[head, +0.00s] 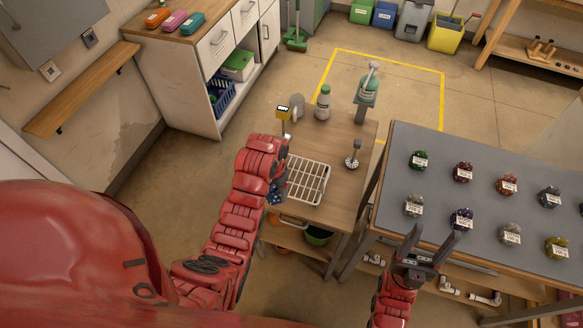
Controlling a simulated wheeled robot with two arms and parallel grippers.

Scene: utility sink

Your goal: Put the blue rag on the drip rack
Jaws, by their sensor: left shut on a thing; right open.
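The white wire drip rack (308,182) lies on the wooden table, just right of my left arm. My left gripper (278,182) is at the rack's left edge and mostly hidden by my own red arm. It is shut on a dark blue patterned piece of cloth, the blue rag (274,196), of which only a small part shows. I cannot tell whether the rag touches the rack. My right gripper (432,243) is open and empty at the front edge of the grey-topped table.
The grey-topped table (480,147) at right carries several labelled coloured jars. A white cabinet (190,80) stands at the back left.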

